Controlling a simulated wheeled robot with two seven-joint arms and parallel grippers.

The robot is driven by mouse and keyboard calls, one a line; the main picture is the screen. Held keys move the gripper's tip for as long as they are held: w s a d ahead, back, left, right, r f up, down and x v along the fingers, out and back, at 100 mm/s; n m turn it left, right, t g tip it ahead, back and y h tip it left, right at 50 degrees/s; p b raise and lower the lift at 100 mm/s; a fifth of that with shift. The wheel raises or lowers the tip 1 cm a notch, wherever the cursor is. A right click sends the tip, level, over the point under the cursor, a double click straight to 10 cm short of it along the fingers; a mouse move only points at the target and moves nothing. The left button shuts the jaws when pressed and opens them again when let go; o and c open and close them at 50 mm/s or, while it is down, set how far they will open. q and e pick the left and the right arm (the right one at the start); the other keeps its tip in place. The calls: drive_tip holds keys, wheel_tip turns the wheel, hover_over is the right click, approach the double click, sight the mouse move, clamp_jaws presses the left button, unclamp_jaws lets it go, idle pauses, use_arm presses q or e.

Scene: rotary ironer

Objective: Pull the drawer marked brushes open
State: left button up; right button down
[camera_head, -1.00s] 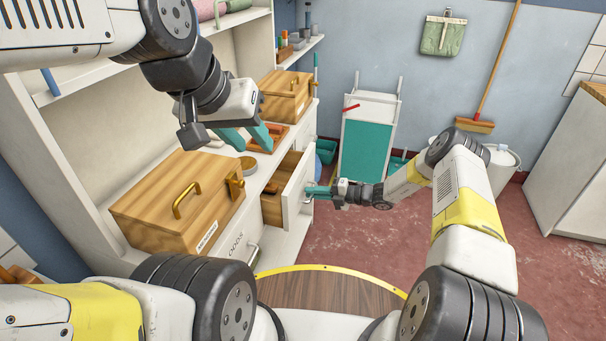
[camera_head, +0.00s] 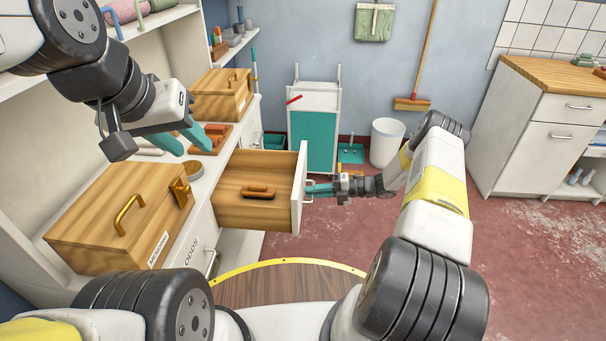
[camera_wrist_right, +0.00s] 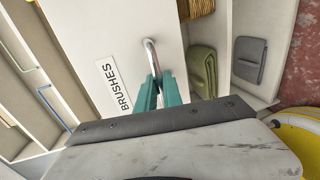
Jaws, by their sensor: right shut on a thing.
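The drawer marked brushes (camera_head: 258,216) stands well out from the white cabinet in the head view, and a wooden brush (camera_head: 258,192) lies in it. Its white front carries the BRUSHES label (camera_wrist_right: 115,87) and a metal bar handle (camera_wrist_right: 152,56) in the right wrist view. My right gripper (camera_head: 312,190) is shut on that handle; its teal fingers (camera_wrist_right: 158,92) sit around the bar. My left gripper (camera_head: 190,140) is above the cabinet top, its two teal fingers apart, with nothing visible between them.
A wooden box marked mending (camera_head: 110,225) and another wooden box (camera_head: 221,95) stand on the cabinet top. A drawer marked odds (camera_head: 200,255) is beside the open drawer. A teal-fronted cart (camera_head: 313,140) and a white bin (camera_head: 387,142) stand behind. Red floor is free at right.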

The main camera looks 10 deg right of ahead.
drive_tip(key=shift+s, duration=0.1)
drive_tip(key=c, duration=1.8)
unclamp_jaws()
drive_tip(key=shift+o, duration=0.2)
drive_tip(key=v, duration=0.7)
drive_tip(key=shift+d, duration=0.35)
drive_tip(key=shift+r, duration=0.1)
